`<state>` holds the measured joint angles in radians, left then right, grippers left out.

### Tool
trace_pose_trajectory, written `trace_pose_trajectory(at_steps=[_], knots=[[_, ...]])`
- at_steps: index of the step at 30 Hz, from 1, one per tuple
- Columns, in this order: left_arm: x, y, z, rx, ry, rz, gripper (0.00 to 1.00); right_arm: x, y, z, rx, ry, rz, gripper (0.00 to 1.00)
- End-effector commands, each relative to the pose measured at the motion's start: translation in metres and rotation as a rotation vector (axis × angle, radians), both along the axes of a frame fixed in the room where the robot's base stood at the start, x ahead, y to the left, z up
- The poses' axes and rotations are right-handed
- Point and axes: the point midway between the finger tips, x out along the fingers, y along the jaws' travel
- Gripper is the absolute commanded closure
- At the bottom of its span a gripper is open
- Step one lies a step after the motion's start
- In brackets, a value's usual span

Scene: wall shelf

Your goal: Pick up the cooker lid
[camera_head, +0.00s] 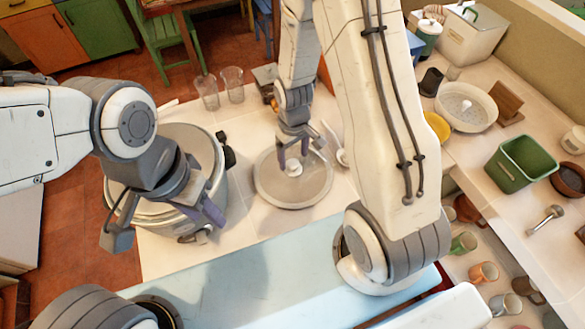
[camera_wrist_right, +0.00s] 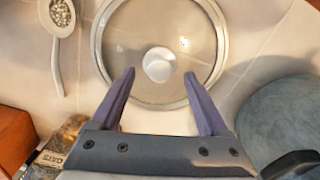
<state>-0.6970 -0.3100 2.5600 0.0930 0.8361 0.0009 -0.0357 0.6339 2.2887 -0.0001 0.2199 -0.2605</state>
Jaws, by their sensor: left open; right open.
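The cooker lid, a round clear disc with a metal rim (camera_head: 265,193) and a white knob (camera_head: 294,169), lies flat on the pale counter. In the right wrist view the lid (camera_wrist_right: 120,62) fills the upper middle, with its knob (camera_wrist_right: 158,65) between the finger lines. My right gripper (camera_head: 294,155) is open over the lid, its purple fingers to either side of the knob; contact cannot be told. The fingers also show in the right wrist view (camera_wrist_right: 159,76). My left gripper (camera_head: 165,222) is open at the large metal cooker (camera_head: 215,180), partly hiding it.
Two clear glasses (camera_head: 220,87) stand behind the cooker. A slotted spoon (camera_wrist_right: 58,40) lies beside the lid, and a box (camera_wrist_right: 52,150) is near my right gripper. On the right counter are a green bin (camera_head: 522,163) and a white bowl (camera_head: 466,106). Several mugs stand below.

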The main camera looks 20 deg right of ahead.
Motion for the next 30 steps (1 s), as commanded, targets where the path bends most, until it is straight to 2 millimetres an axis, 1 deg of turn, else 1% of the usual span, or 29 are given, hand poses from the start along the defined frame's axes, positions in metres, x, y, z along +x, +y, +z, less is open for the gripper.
trace_pose_trajectory(at_steps=[1,3,6,14,15,17,18,20,21,30], knots=[[0.0,0.0,0.005,0.0,0.0,-0.001,0.55,-0.001,0.0,-0.005,-0.001,0.005,0.0,0.21],[0.0,0.0,0.006,0.0,0.0,-0.001,0.55,-0.001,0.0,-0.013,0.0,0.003,0.0,0.21],[0.0,0.0,0.007,0.0,0.0,-0.001,0.55,0.0,0.0,-0.021,0.0,0.001,0.0,0.21],[0.0,0.0,0.006,0.0,0.0,-0.001,0.55,0.0,0.0,-0.023,0.0,-0.001,0.0,0.21],[0.0,0.0,0.006,0.0,0.0,-0.001,0.55,0.0,0.0,-0.023,0.0,-0.001,-0.001,0.29],[0.0,0.0,0.006,0.0,0.0,-0.001,0.55,0.0,0.0,-0.023,0.0,-0.001,0.0,0.52],[0.0,0.0,0.006,0.0,0.0,-0.001,0.55,0.0,0.0,-0.023,0.0,-0.001,0.0,0.67],[0.0,0.0,0.006,0.0,0.0,-0.001,0.55,0.0,0.0,-0.023,0.0,-0.001,0.0,0.9],[0.0,0.0,0.006,0.0,0.0,-0.001,0.55,0.0,0.0,-0.023,0.0,-0.001,-0.001,1.0],[0.0,0.0,0.006,0.0,0.0,-0.001,0.55,0.0,0.0,-0.023,0.0,-0.001,0.0,1.0]])
